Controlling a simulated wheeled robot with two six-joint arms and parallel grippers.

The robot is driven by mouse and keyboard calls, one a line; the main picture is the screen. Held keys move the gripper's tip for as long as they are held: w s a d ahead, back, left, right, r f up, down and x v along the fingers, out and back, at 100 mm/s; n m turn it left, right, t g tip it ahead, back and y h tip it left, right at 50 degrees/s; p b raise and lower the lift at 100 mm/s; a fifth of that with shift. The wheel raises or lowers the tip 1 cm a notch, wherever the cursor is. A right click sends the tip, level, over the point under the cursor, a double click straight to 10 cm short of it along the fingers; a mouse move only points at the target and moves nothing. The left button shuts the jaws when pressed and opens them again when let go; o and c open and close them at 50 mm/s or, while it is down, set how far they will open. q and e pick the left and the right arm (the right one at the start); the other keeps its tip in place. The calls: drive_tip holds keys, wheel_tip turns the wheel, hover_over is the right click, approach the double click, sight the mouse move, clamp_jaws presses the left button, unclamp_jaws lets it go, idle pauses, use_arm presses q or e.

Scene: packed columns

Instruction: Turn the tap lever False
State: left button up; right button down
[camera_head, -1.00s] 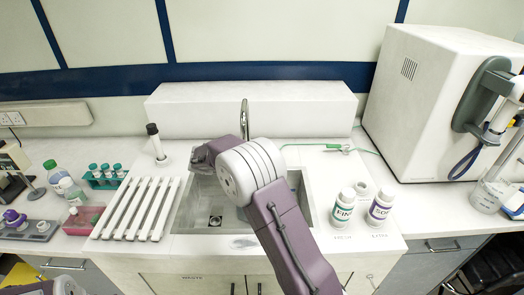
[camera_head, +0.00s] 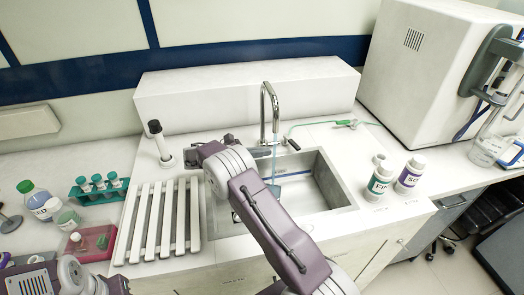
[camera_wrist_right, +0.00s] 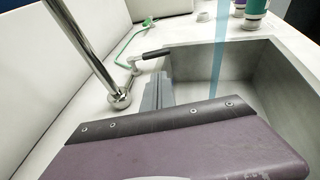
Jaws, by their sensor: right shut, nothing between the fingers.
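The chrome tap (camera_head: 268,108) stands behind the sink with a tall curved spout. Its black-handled lever (camera_head: 290,143) points right from the tap's base; the lever also shows in the wrist view (camera_wrist_right: 155,54). A bluish water stream (camera_wrist_right: 219,50) falls into the sink, also visible in the head view (camera_head: 273,163). My right gripper (camera_head: 232,141) is at the sink's back left, left of the tap. Its grey fingers (camera_wrist_right: 157,92) are shut and empty, below the lever in the wrist view; I cannot tell whether they touch it. My left gripper is not in view.
The sink (camera_head: 335,180) lies under my right arm. A slatted rack (camera_head: 160,222) and a dark-topped bottle (camera_head: 160,140) are left of it. Two labelled bottles (camera_head: 381,178) stand right. A green tube (camera_head: 345,123) lies behind. A white box unit (camera_head: 425,60) fills the back right.

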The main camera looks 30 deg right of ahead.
sight(293, 146)
drive_tip(key=shift+r+p+x, duration=0.2)
drive_tip(key=shift+x, duration=1.4)
drive_tip(key=shift+r+p+x, duration=0.15)
drive_tip(key=shift+x, duration=1.4)
drive_tip(key=shift+r+p+x, duration=0.2)
drive_tip(key=shift+x, duration=1.4)
drive_tip(key=shift+w+d, duration=0.1)
drive_tip(key=shift+d, duration=0.1)
